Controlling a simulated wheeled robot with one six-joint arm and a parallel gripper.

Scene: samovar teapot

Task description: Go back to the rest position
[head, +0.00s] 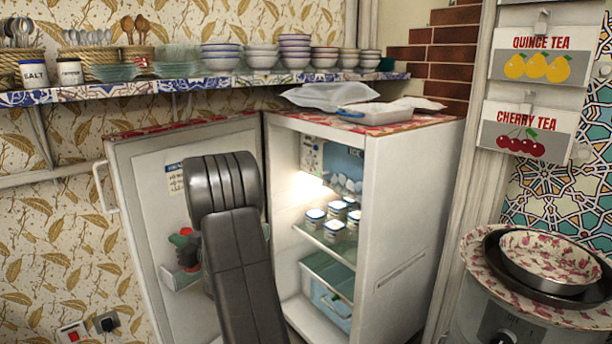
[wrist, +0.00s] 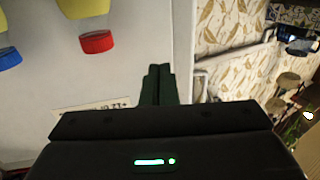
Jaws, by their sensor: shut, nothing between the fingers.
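My gripper (wrist: 158,85) shows in the wrist view with its two dark fingers pressed together and nothing between them.
A shelf (head: 160,88) with stacked bowls (head: 221,56) runs above. Bags and a tray (head: 372,116) lie on the fridge top. A floral bowl (head: 550,262) stands at the right. The wrist view shows a red cap (wrist: 96,41) and a blue cap (wrist: 9,58) beside my fingers.

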